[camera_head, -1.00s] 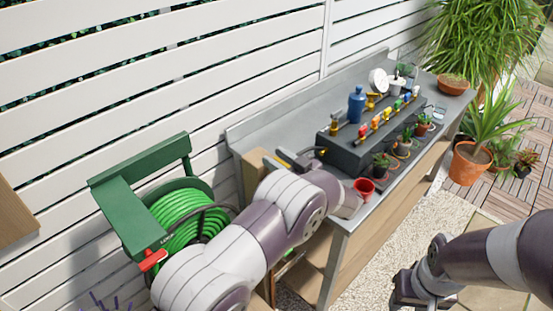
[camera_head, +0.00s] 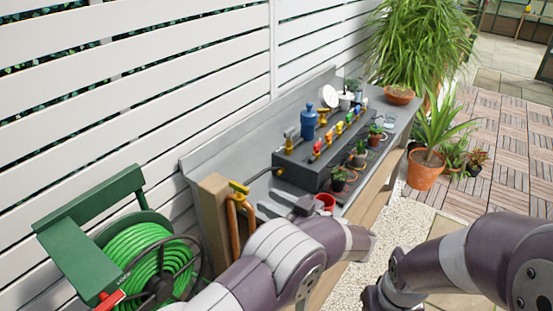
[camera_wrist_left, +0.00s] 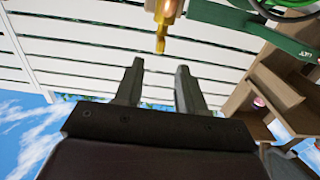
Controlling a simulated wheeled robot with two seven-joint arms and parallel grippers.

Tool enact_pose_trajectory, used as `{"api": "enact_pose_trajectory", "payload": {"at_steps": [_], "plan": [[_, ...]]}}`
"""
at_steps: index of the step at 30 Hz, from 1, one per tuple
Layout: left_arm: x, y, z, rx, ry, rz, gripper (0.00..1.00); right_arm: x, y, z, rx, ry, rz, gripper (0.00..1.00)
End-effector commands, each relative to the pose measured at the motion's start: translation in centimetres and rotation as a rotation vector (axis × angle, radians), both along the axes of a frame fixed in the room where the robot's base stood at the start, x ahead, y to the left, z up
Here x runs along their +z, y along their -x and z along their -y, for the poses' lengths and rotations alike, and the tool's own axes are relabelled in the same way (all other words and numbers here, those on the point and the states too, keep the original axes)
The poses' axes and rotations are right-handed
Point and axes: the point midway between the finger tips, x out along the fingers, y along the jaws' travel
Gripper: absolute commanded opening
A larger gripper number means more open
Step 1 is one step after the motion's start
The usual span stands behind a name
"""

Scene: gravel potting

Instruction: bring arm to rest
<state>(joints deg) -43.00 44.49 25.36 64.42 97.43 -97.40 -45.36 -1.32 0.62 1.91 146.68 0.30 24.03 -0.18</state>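My left arm comes in from the lower left and bends back near the front edge of the bench (camera_head: 215,222). My right arm is at the lower right. Its gripper (camera_head: 377,297) is partly cut off at the bottom edge, and its fingers cannot be made out.
A dark grey block (camera_head: 325,160) with several coloured taps stands on the bench, with small potted plants in front. A wooden post (camera_head: 213,210) with a brass fitting is at the bench's left end. A green hose reel (camera_head: 140,255) stands at left.

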Motion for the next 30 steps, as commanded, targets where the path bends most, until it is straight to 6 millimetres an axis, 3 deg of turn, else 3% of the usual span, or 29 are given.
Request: {"api": "enact_pose_trajectory", "payload": {"at_steps": [2, 5, 7, 9, 11, 12, 14, 16, 18, 21, 24, 25, 27, 30], "plan": [[-0.1, -0.1, 0.1, -0.006, 0.016, 0.014, 0.39, 0.0, 0.0, 0.0, 0.0, 0.0, 0.0, 0.43], [-1.9, -2.5, 2.0, -0.164, 0.125, 0.036, 0.39, 0.0, 0.0, 0.0, 0.0, 0.0, 0.0, 0.43], [-4.8, -4.8, 5.2, -0.422, 0.209, -0.016, 0.39, 0.0, 0.0, 0.0, 0.0, 0.0, 0.0, 0.43], [-7.0, -5.6, 8.9, -0.721, 0.326, -0.15, 0.39, 0.2, 0.0, 0.0, 0.0, 0.0, 0.0, 0.43], [-8.6, -4.3, 10.2, -0.924, 0.434, -0.337, 0.39, 0.5, 0.0, 0.0, 0.0, 0.0, 0.0, 0.43], [-9.6, -2.1, 9.8, -1.019, 0.501, -0.496, 0.39, 0.7, 0.0, 0.0, 0.0, 0.0, 0.0, 0.43], [-10.6, 2.9, 7.0, -1.093, 0.587, -0.766, 0.39, 1.1, 0.0, 0.0, 0.0, 0.0, 0.0, 0.43], [-10.9, 8.8, 2.6, -1.091, 0.645, -1.022, 0.39, 1.4, 0.0, 0.0, 0.0, 0.0, 0.0, 0.43], [-10.3, 14.0, -2.1, -1.046, 0.675, -1.217, 0.39, 1.6, 0.0, 0.0, 0.0, 0.0, 0.0, 0.43], [-8.8, 20.1, -7.9, -0.966, 0.685, -1.404, 0.39, 2.0, 0.0, 0.0, 0.0, 0.0, 0.0, 0.43], [-6.8, 23.8, -12.5, -0.904, 0.676, -1.456, 0.39, 2.5, 0.0, 0.0, 0.0, 0.0, 0.0, 0.43], [-6.1, 24.2, -13.5, -0.887, 0.678, -1.432, 0.39, 2.6, 0.0, 0.0, 0.0, 0.0, 0.0, 0.43], [-4.8, 23.7, -14.9, -0.853, 0.698, -1.355, 0.39, 2.8, 0.0, 0.0, 0.0, 0.0, 0.0, 0.43], [-4.5, 23.4, -15.7, -0.829, 0.713, -1.327, 0.39, 2.7, 0.0, 0.0, 0.0, 0.0, 0.0, 0.43]]}}
